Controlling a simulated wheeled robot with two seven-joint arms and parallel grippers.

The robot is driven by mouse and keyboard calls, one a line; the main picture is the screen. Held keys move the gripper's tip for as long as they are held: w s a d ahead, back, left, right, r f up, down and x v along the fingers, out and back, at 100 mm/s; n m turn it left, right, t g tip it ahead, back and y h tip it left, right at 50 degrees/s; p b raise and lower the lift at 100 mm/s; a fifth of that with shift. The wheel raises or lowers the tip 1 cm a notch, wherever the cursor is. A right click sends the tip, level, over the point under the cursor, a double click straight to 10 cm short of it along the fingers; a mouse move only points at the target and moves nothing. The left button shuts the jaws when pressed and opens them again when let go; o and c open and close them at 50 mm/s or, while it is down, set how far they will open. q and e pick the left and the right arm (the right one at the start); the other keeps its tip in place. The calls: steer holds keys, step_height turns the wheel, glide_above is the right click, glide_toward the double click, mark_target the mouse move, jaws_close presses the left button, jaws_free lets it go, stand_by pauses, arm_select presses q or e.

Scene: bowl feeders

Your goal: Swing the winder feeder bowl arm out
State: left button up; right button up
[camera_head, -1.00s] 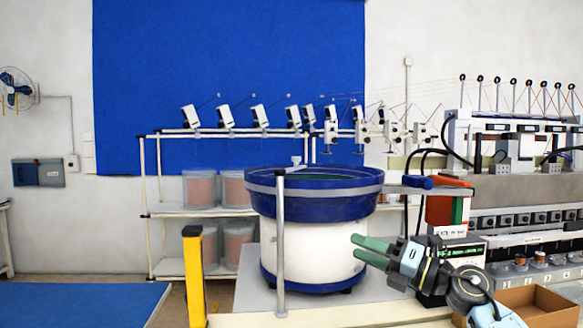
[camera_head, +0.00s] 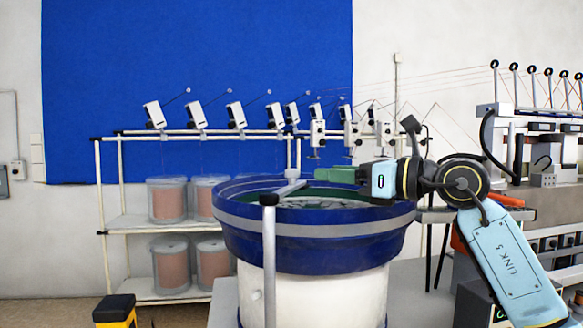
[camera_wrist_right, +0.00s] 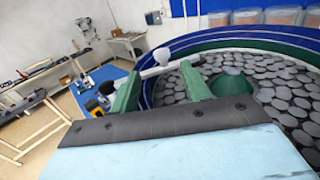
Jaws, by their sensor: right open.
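The winder feeder bowl (camera_head: 318,235) is blue with a grey band, on a white base, and shows large in the head view. Its bowl arm (camera_head: 288,187) is a short pale bar with a white knob, at the top of a grey post (camera_head: 269,245), reaching over the rim. My right gripper (camera_head: 318,174) is open and level above the bowl, its green fingertips just right of the knob. In the right wrist view, the knob (camera_wrist_right: 162,56) shows between the two open fingers (camera_wrist_right: 160,83), apparently beyond their tips. Whether they touch the arm cannot be told. My left gripper is out of view.
Dark grey discs (camera_wrist_right: 275,100) fill the bowl around a green cone (camera_wrist_right: 233,85). A rack (camera_head: 98,200) with spools stands behind. A yellow post (camera_head: 115,312) is at the front left. The winding machine (camera_head: 545,150) is at the right.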

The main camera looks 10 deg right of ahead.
mark_target(292, 170)
steer(key=p+x, duration=0.1)
steer(key=x, duration=0.9)
steer(key=shift+d+f+p, duration=0.1)
steer(key=shift+p, duration=0.2)
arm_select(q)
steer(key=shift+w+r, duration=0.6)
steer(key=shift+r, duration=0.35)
arm_select(e)
steer(key=shift+c, duration=0.4)
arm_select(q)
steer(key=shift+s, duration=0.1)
arm_select(e)
jaws_close()
